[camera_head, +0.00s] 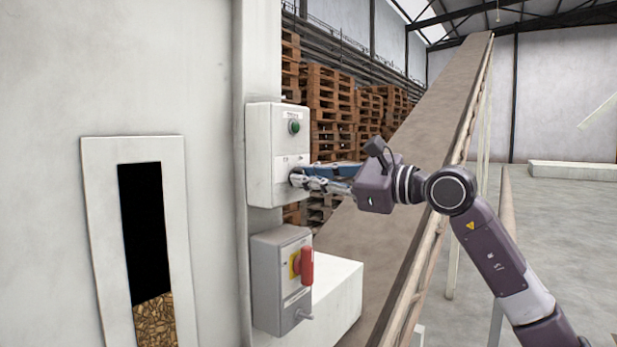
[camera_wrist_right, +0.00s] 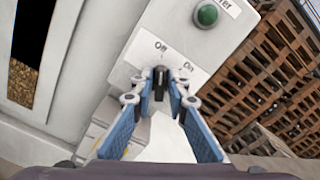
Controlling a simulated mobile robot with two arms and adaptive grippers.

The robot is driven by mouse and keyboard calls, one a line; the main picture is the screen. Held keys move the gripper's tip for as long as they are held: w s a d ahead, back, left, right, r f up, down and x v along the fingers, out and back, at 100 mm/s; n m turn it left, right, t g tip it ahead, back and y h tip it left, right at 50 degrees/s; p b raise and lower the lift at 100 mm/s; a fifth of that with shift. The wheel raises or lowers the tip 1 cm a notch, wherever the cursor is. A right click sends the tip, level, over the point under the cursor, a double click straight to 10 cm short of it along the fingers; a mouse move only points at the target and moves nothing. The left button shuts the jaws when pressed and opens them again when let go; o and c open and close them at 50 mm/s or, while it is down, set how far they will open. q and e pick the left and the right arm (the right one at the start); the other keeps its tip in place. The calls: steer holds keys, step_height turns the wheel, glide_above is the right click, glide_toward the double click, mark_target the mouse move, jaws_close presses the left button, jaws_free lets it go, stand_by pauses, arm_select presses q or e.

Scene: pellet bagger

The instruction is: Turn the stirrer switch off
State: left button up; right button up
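The stirrer switch is a small black knob (camera_wrist_right: 160,76) on the white control box (camera_head: 262,150), below its round green button (camera_head: 294,127). In the right wrist view, "Off" and "On" are printed above the knob, and its dark ridge appears to run towards "Off". My right gripper (camera_head: 301,180) is at the box front. In its wrist view the fingertips (camera_wrist_right: 160,88) lie on either side of the knob. I cannot tell whether they press on it. In the head view the gripper hides the knob. My left gripper is not in view.
Below hangs a grey box (camera_head: 268,290) with a red rotary handle (camera_head: 306,265) on a yellow plate. A window (camera_head: 148,240) with pellets is at the left. A sloping conveyor (camera_head: 425,120) and stacked pallets (camera_head: 330,100) stand behind. Open floor (camera_head: 560,225) lies at the right.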

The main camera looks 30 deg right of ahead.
steer(key=shift+o, duration=1.1)
steer(key=shift+s+d, duration=0.1)
steer(key=v, duration=1.2)
